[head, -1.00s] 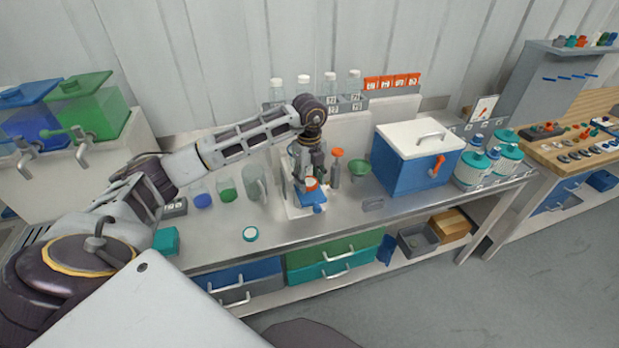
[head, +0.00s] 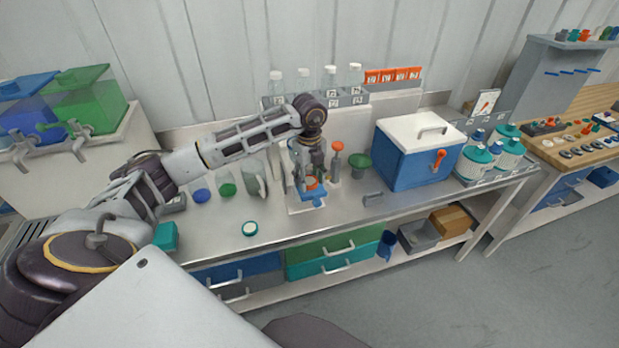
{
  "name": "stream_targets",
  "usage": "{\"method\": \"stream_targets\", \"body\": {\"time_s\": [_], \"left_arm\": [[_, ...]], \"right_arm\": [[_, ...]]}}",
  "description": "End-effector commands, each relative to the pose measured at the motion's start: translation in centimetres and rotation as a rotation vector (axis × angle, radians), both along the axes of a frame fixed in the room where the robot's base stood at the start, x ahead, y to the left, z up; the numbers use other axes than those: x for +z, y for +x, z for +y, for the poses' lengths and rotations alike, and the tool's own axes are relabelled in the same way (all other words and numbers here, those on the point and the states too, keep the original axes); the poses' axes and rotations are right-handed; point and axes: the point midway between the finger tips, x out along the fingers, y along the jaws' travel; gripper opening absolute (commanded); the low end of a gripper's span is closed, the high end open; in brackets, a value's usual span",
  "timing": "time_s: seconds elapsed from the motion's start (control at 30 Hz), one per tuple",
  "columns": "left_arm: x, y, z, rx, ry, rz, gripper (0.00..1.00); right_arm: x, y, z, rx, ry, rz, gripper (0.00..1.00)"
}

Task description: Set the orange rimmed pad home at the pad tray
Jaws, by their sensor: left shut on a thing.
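My left gripper (head: 312,178) points down over the middle of the bench. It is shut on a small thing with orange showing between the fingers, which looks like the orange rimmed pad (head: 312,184). The pad is small and mostly hidden by the fingers. Just below it is a blue fixture (head: 318,202) on a pale board. I cannot tell whether the pad touches that fixture. I cannot make out with certainty which thing is the pad tray. My right gripper is not in view.
An orange-topped bottle (head: 337,160) and a green funnel (head: 358,164) stand close right of the gripper. A clear jug (head: 254,178) stands to its left. A blue cooler box (head: 418,170) is further right.

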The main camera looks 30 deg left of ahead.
Motion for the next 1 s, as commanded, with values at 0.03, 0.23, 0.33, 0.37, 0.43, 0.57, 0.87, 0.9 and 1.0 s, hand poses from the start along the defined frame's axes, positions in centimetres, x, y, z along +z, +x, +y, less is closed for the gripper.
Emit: {"method": "stream_targets", "body": {"time_s": [0.03, 0.23, 0.33, 0.37, 0.43, 0.57, 0.87, 0.9, 1.0], "left_arm": [[0.02, 0.00, 0.01, 0.000, 0.000, 0.000, 0.35], [-0.03, 0.00, 0.02, 0.000, 0.000, 0.000, 0.35], [-0.14, 0.00, 0.01, 0.000, 0.000, 0.000, 0.35], [-0.17, 0.00, 0.02, 0.000, 0.000, 0.000, 0.35], [-0.26, 0.00, 0.01, 0.000, 0.000, 0.000, 0.35], [-0.38, 0.00, 0.01, 0.000, 0.000, 0.000, 0.35], [-0.46, -0.03, -0.01, 0.000, 0.000, 0.001, 0.35], [-0.47, -0.04, 0.00, 0.000, 0.001, 0.002, 0.52], [-0.46, -0.03, 0.00, 0.000, 0.000, 0.001, 0.65]], "right_arm": [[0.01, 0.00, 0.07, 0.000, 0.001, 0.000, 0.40], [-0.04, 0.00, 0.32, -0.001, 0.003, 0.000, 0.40], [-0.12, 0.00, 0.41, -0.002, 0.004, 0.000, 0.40], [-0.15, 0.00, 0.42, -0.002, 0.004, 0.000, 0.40], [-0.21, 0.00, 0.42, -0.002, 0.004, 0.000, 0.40], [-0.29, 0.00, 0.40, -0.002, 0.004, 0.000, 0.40], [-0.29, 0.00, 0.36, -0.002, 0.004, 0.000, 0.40], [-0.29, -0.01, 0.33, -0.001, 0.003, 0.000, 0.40], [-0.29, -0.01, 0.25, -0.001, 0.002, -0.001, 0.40]]}}
